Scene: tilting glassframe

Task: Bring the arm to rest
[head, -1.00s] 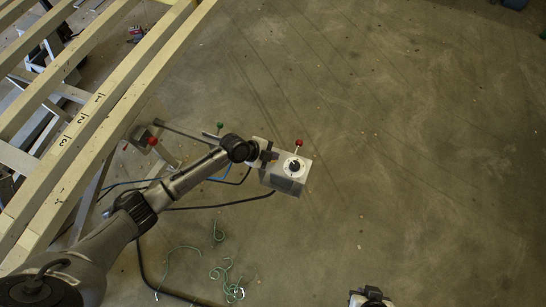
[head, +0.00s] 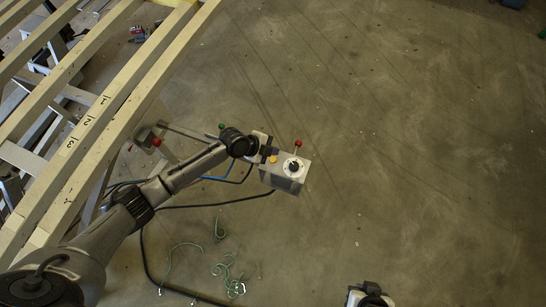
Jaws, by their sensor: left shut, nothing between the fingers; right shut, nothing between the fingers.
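My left arm reaches in from the lower left. Its gripper (head: 267,152) is shut and empty, beside the upper left edge of a grey control box (head: 286,174). The box has a yellow button (head: 273,159), a white dial with a black knob (head: 293,167) and a red-tipped lever (head: 298,143). Whether the fingers touch the box I cannot tell. My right gripper (head: 371,293) shows at the bottom edge, partly cut off. It is shut and empty, well apart from the box.
A pale slatted frame with numbered bars (head: 100,125) fills the upper left. A red ball knob (head: 156,142) and a green knob (head: 221,126) stand beside it. Dark cables (head: 200,206) and green cords (head: 228,270) lie on the floor. The floor (head: 430,140) on the right is clear.

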